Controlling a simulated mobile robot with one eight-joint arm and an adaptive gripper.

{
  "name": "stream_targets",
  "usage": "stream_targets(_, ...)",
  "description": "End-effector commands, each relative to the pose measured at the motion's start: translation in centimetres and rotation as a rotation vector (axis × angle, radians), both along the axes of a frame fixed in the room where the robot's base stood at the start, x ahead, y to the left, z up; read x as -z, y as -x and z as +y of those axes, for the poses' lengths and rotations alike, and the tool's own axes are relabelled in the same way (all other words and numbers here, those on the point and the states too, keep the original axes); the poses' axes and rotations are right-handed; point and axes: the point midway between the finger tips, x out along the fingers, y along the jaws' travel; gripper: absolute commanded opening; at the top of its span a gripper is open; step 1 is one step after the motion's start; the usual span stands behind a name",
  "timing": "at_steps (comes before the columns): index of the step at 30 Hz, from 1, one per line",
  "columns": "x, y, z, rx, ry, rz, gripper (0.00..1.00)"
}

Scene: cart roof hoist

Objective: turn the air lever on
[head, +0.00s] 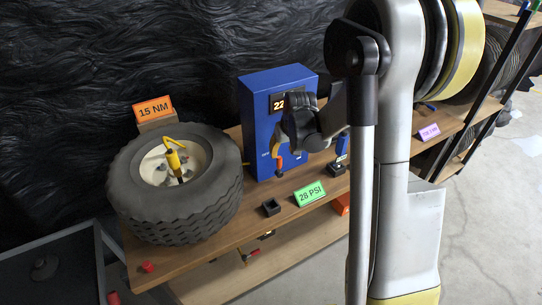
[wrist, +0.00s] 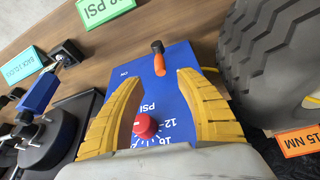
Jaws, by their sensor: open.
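The lever lies just past the fingertips, roughly in line with the gap; contact cannot be told. In the head view, my gripper is at the front of the blue box (head: 258,120) and covers part of it.
A tyre (head: 170,205) stands left of the box, with a yellow tool (head: 174,160) on its hub. A green "28 PSI" sign (head: 309,193) and a small black holder (head: 271,207) sit on the wooden bench (head: 215,235). A blue-handled tool (wrist: 40,92) stands beside the panel.

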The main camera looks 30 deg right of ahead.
Motion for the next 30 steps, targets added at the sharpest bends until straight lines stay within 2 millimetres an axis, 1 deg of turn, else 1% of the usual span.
stream_targets(1,1.0,-0.3,0.0,-0.001,0.000,0.000,0.43)
stream_targets(6,4.3,-1.6,-0.2,-0.001,0.000,0.000,0.43)
stream_targets(12,7.5,-2.9,-0.4,-0.001,0.001,-0.001,0.43)
stream_targets(15,8.4,-3.4,-0.5,-0.001,0.001,-0.001,0.43)
stream_targets(18,8.9,-3.6,-0.5,-0.001,0.001,-0.001,0.43)
stream_targets(26,8.9,-3.7,-0.5,-0.001,0.001,-0.001,0.43)
stream_targets(27,8.9,-3.6,-0.5,-0.001,0.001,-0.001,0.42)
stream_targets(29,8.9,-3.6,-0.5,-0.001,0.001,-0.001,0.23)
stream_targets(30,8.9,-3.6,-0.5,-0.001,0.001,-0.001,0.11)
